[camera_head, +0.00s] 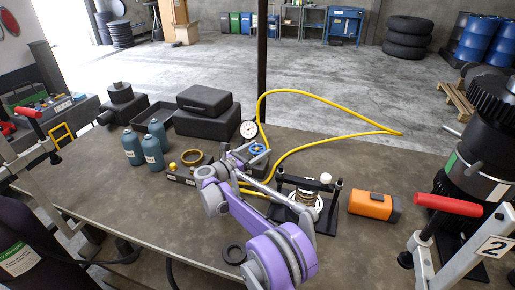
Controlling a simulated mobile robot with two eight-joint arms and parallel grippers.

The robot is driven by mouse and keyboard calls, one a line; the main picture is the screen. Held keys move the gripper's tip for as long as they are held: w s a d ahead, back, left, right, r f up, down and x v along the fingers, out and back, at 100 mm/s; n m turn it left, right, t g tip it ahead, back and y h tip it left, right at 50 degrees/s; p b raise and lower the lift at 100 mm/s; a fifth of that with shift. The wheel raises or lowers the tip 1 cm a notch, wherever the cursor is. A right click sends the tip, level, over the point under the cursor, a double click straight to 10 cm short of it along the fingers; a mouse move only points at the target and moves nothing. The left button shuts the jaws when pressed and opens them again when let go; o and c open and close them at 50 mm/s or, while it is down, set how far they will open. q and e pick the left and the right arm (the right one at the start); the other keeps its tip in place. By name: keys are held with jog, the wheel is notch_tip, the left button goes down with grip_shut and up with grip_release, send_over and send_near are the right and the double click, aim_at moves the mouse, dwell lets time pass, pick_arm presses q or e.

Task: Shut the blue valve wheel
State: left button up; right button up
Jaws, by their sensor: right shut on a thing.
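The blue valve wheel (258,148) is small and sits on a dark fitting near the middle of the workbench (335,160). A pressure gauge (249,129) with a white face stands just behind it, beside the yellow hose. My right gripper (249,152) is at the wheel's left side and shut on it. My purple and grey right arm reaches up from the bottom of the picture and covers part of the fitting. The exact finger contact is small and partly hidden. My left gripper is not in view.
A yellow hose (340,97) loops across the bench behind the wheel. A black press frame (309,203) with a spring and an orange box (370,206) stand right.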

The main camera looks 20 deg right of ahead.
jog(key=shift+m+g+h+p, duration=0.35)
jog(key=shift+m+g, duration=0.25)
jog(key=shift+g, duration=0.3)
jog(key=o, duration=1.2)
jog(key=b+v, duration=0.1)
jog(key=v, duration=0.9)
jog(key=shift+s+a+f, duration=0.1)
jog(key=shift+a, duration=0.3)
jog(key=shift+b, duration=0.3)
